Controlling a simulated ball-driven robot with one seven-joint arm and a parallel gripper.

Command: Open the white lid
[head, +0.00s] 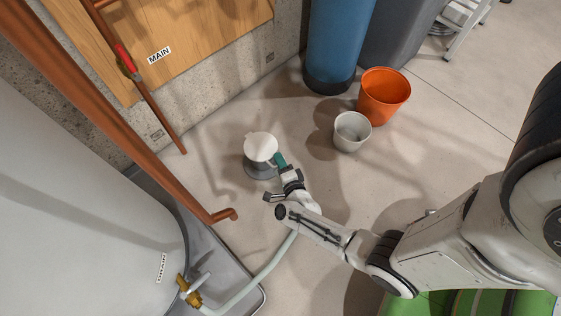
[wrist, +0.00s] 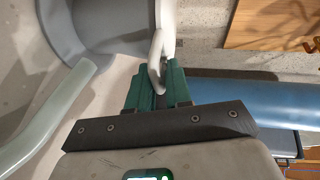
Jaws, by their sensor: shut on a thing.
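The white lid (head: 260,147) shows as a round disc over a small grey container (head: 261,172) standing on the floor. My gripper (head: 281,160) is at the lid's right edge, with its teal fingers touching it. In the wrist view, my gripper (wrist: 161,80) is shut on a thin white part of the lid (wrist: 163,42). The grey container (wrist: 95,30) shows just left of the fingers. The lid covers much of the container's top in the head view, and I cannot tell how far it is raised.
A white bucket (head: 352,132) and an orange bucket (head: 384,94) stand to the right, near a blue cylinder (head: 336,45). A copper pipe (head: 130,120) and a large white tank (head: 75,210) are on the left. A pale hose (head: 262,270) runs along the floor below.

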